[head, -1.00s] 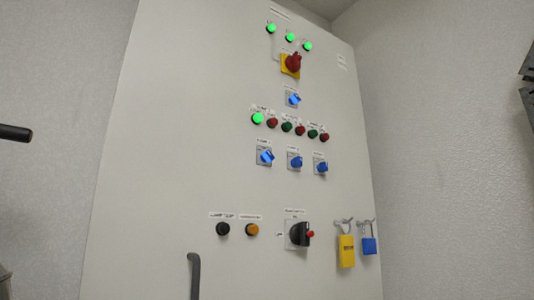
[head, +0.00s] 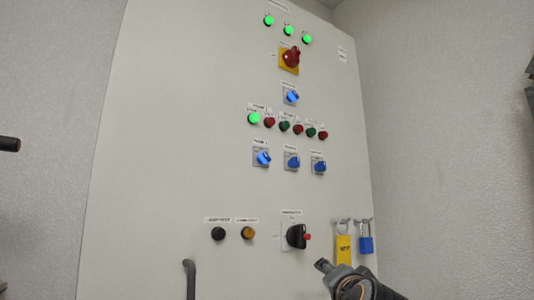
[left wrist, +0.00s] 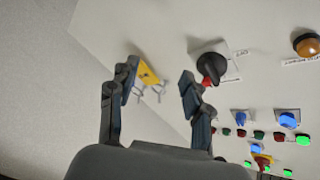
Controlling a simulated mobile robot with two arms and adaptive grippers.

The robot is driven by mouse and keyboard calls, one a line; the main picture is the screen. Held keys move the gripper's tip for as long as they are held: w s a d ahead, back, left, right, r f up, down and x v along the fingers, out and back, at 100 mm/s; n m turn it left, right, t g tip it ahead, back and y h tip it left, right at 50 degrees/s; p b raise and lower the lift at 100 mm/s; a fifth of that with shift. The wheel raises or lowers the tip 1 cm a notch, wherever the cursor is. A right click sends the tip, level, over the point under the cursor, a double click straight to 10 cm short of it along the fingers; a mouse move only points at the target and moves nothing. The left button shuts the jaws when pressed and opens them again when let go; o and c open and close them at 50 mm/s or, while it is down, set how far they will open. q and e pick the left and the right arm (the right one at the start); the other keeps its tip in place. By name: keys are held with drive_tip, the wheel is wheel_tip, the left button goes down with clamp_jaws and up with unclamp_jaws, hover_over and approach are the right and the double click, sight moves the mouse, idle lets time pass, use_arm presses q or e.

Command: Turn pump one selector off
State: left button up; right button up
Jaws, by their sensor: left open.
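The left of three blue selectors in a row, likely pump one's (head: 262,158), sits on the panel under a lit green lamp (head: 254,118). Its handle is turned to a different angle from the other two. Labels are too small to read surely. It likely shows in the left wrist view too (left wrist: 287,120). My right gripper is not identifiable.
A dark handle (head: 190,278) stands out at lower left. A side wall (head: 440,150) stands right. A dark part of my arm fills the lower right.

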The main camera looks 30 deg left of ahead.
use_arm(q)
drive_tip(key=s+a+r+n+y, duration=0.1)
drive_tip(key=s+r+y, duration=0.15)
drive_tip(key=r, duration=0.45)
drive_tip(key=s+r+n+y, duration=0.1)
drive_tip(key=s+r, duration=0.3)
drive_tip(key=r, duration=0.3)
drive_tip(key=n+g+y, duration=0.1)
drive_tip(key=n+y, duration=0.1)
approach(266, 158)
drive_tip(key=p+x, duration=0.6)
drive_tip(key=x, duration=0.2)
drive_tip(key=shift+w+a+r, duration=0.2)
drive_tip(key=shift+a, duration=0.05)
drive_tip(key=shift+w+a+p, duration=0.3)
drive_tip(key=shift+p, duration=0.05)
clamp_jaws()
